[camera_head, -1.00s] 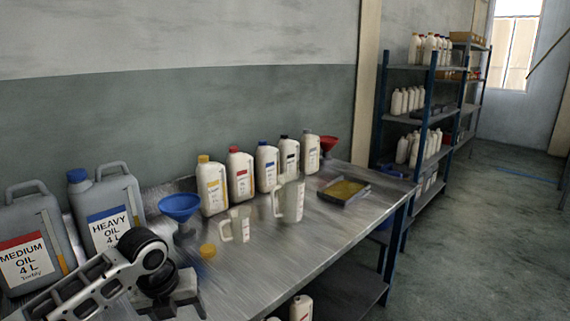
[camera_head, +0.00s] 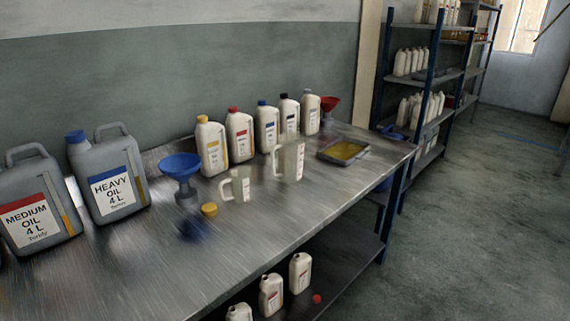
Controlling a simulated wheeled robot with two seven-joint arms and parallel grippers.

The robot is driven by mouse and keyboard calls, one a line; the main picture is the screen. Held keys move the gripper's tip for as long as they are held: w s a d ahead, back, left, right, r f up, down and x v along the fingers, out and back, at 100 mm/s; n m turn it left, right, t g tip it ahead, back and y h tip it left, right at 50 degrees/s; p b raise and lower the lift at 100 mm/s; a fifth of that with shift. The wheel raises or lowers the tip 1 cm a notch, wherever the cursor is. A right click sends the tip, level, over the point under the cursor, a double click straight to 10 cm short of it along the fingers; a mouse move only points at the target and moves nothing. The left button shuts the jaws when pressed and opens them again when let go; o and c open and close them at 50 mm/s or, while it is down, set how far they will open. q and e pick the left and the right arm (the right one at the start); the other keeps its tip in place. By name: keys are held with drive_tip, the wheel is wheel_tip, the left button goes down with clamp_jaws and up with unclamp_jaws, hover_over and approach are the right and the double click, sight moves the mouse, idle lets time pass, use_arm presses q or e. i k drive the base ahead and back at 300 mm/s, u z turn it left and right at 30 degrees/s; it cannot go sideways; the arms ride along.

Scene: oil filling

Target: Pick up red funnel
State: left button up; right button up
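The red funnel (camera_head: 329,104) stands at the far end of the metal workbench (camera_head: 238,253), behind and to the right of the last bottle in the row. Its wide cone faces up, and its lower part is partly hidden by that bottle. Neither of my grippers shows in this view now.
A row of white oil bottles (camera_head: 212,148) lines the wall side of the bench. A blue funnel (camera_head: 181,168), two measuring jugs (camera_head: 289,160), a yellow cap (camera_head: 209,209) and a tray (camera_head: 343,151) are also there. Grey canisters (camera_head: 107,178) stand left.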

sight(327, 108)
drive_tip(key=u, duration=0.25)
drive_tip(key=k, duration=0.3)
drive_tip(key=z, duration=1.85)
drive_tip(key=i, duration=2.45)
drive_tip(key=z, duration=0.25)
drive_tip(key=i, duration=2.15)
drive_tip(key=u, duration=0.8)
